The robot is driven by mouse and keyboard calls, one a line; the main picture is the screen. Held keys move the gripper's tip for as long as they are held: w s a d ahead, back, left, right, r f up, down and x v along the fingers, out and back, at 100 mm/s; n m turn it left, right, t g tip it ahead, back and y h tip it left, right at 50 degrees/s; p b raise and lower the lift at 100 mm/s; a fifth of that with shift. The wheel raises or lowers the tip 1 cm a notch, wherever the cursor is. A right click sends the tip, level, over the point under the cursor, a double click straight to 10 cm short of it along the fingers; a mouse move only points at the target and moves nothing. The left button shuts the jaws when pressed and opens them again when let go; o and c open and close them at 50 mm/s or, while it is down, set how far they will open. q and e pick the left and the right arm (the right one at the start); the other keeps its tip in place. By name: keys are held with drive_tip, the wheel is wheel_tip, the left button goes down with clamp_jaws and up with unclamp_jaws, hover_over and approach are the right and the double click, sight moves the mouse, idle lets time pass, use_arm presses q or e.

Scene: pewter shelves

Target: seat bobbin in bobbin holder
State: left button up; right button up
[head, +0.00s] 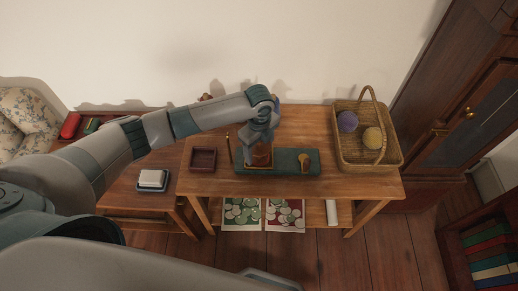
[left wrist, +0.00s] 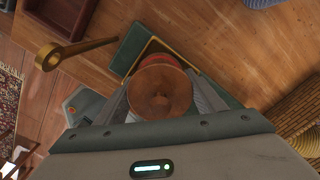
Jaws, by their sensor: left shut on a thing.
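A wooden bobbin (left wrist: 160,92) with a red band under its top disc is between the fingers of my left gripper (left wrist: 162,80), which is shut on it. In the head view the bobbin (head: 262,155) is partly covered by my left gripper (head: 258,158). Below it is a dark green base (head: 284,168) with a brass-edged square part, which I take for the bobbin holder; the base also shows in the left wrist view (left wrist: 126,50). A brass post (head: 229,148) stands at its left end. Whether the bobbin touches the holder is hidden.
A wicker basket (head: 350,158) with yarn balls stands at the table's right. A small dark red tray (head: 203,159) lies left of the base. A wooden peg (head: 304,160) stands on the base's right part. A brass ringed arm (left wrist: 72,50) is close to my left gripper.

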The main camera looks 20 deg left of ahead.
use_arm(q)
drive_tip(key=shift+s+f, duration=0.15)
drive_tip(key=shift+f, duration=0.1)
